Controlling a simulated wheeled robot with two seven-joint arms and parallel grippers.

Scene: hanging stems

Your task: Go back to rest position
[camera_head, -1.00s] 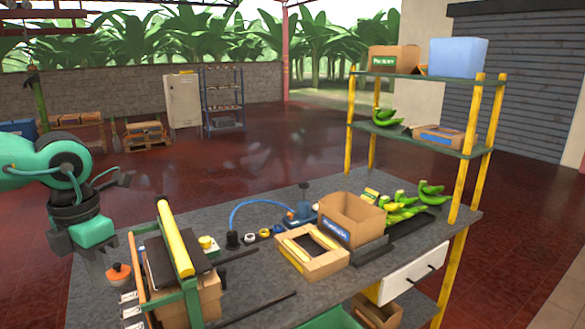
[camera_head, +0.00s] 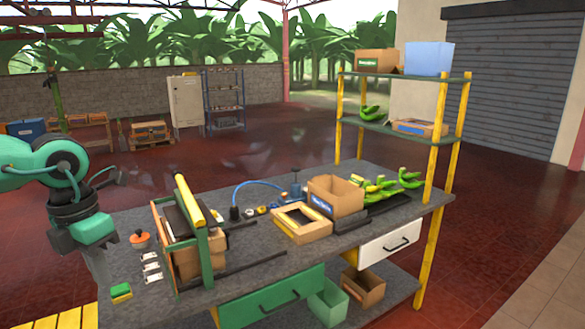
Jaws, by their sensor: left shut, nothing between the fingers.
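My left gripper (camera_head: 99,268) hangs down from my green and dark arm at the left of the head view. It is grey, shut and empty, in front of the left end of the workbench (camera_head: 250,275). Its fingertips are small and partly lost against the bench. My right gripper is not in view.
The bench holds a green frame with a yellow bar (camera_head: 189,203), an orange-topped item (camera_head: 140,238), a sponge (camera_head: 121,292), a cardboard box (camera_head: 335,196) and green bananas (camera_head: 411,180). A shelf rack (camera_head: 432,190) stands at its right end. Red floor lies open behind.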

